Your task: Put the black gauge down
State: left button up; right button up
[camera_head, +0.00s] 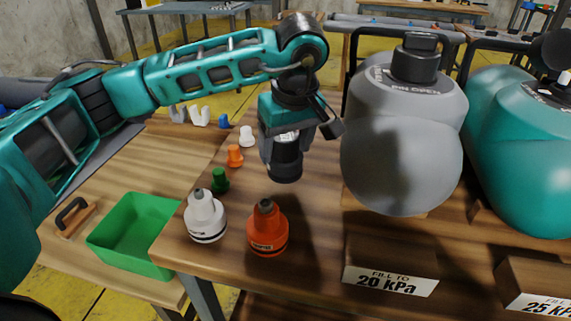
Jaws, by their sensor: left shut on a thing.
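The black gauge (286,166) is a dark cylinder hanging below my left gripper (283,148). My left gripper is shut on it and holds it upright above the wooden table (318,180). The gauge's lower end appears just over the table top, and I cannot tell whether it touches. A white gauge (205,216) and an orange gauge (267,229) stand upright near the table's front edge, in front of the held one. My right gripper is not in view.
Small green (219,181), orange (235,156) and white (246,137) cone-shaped pieces stand left of the gripper. A grey inflatable (403,130) and a teal inflatable (520,150) are at right, behind signs. An empty green bin (135,232) sits at the lower left.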

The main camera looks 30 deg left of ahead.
pick_arm(q)
jog(key=x, duration=0.4)
jog(key=shift+s+d+f+b, duration=0.15)
jog(key=shift+s+d+b, duration=0.15)
jog(key=shift+d+b, duration=0.05)
jog(key=shift+f, duration=0.15)
jog(key=o, duration=1.2)
jog(key=shift+r, duration=0.25)
jog(key=p+v, duration=0.2)
jog(key=v, duration=1)
jog(key=shift+d, duration=0.1)
jog(key=shift+f, duration=0.1)
